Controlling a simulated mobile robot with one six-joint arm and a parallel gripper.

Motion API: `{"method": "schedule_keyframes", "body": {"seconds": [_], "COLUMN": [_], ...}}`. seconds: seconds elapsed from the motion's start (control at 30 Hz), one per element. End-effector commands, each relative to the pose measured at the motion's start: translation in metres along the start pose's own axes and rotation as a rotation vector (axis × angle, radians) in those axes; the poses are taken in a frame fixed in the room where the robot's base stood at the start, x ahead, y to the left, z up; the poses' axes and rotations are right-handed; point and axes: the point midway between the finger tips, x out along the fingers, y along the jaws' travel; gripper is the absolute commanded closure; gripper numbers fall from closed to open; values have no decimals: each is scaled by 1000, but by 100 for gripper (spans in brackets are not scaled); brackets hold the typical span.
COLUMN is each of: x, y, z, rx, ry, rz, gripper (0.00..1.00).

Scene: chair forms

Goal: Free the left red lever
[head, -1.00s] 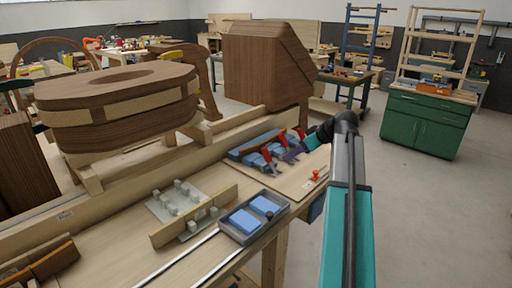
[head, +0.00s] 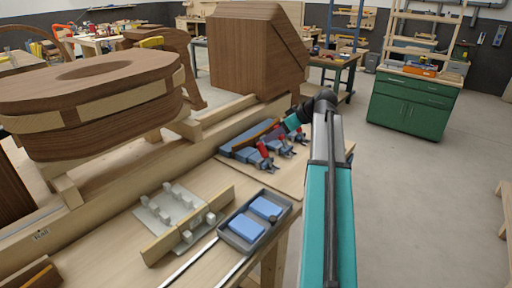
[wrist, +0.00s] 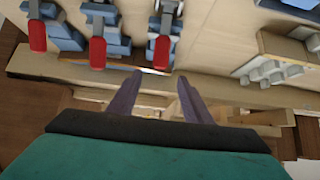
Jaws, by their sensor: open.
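Several red-handled clamps stand in a row on a board on the bench. In the head view the left red lever (head: 262,149) is the one nearest the blue-pad tray. In the wrist view red levers show at the left (wrist: 37,36), middle (wrist: 97,52) and right (wrist: 161,52); the right one is closest to the white-block plate. My gripper (wrist: 160,78) is open and empty, with its purple fingers just below the right lever in the picture, apparently apart from it. In the head view my gripper is above the far side of the clamps, its fingertips hard to make out.
A grey tray (head: 228,238) with blue pads and a white-block plate (head: 158,212) lie on the bench left of the clamps. A long wooden rail (head: 120,185) runs behind the clamps. Large brown wood forms (head: 250,60) stand beyond it.

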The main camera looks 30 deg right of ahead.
Motion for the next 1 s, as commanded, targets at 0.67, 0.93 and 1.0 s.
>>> {"method": "schedule_keyframes", "body": {"seconds": [0.67,0.93,1.0], "x": [42,74,81], "y": [1,1,1], "z": [-1,0,-1], "rx": [1,1,1], "ry": [-1,-2,-1], "rz": [-1,-1,0], "gripper": [55,55,55]}}
